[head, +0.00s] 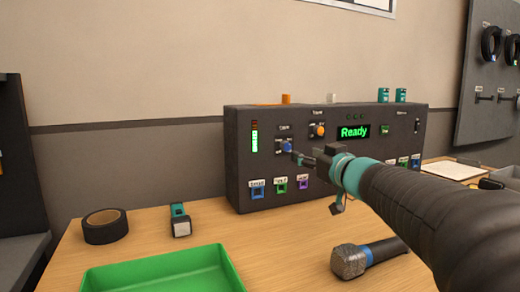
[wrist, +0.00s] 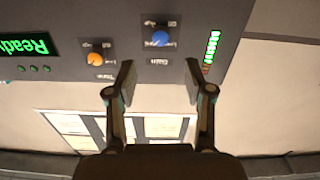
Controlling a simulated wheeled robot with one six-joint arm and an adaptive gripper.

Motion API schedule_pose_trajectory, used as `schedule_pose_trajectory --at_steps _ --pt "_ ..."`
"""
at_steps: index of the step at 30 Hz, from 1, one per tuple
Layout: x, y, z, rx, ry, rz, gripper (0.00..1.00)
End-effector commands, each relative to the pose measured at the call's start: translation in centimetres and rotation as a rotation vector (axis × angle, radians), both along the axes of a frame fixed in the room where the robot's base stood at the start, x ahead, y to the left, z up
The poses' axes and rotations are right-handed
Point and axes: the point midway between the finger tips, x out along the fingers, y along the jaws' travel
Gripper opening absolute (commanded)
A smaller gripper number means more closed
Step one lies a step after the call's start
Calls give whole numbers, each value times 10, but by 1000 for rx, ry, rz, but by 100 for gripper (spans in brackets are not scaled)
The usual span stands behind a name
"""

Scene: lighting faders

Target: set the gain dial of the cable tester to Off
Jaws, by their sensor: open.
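The cable tester (head: 240,180) is a dark box standing on the wooden table against the wall. Its blue dial (head: 287,147) is on the left part of the front panel; in the wrist view this blue dial (wrist: 160,39) shows upside down with a label that reads Gain. Small position labels surround it, too blurred to read surely, and I cannot tell its setting. My gripper (wrist: 159,80) is open and empty, its two fingers spread either side of the dial's line and short of it. In the head view my gripper (head: 300,158) is just right of and below the dial.
An orange dial (head: 319,131) sits right of the blue one, near a green Ready display (head: 353,132). Coloured sockets (head: 281,187) line the panel's bottom. A hammer (head: 365,257), green tray (head: 160,272), black tape roll (head: 105,226) and flashlight (head: 180,222) lie on the table.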

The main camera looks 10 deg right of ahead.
Motion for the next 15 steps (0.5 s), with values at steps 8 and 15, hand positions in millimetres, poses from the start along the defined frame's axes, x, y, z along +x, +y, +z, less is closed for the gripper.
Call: schedule_pose_trajectory --at_steps 8,15 --pt "50 18 -2 1 2 5 52" --pt "79 27 -1 0 1 3 52"
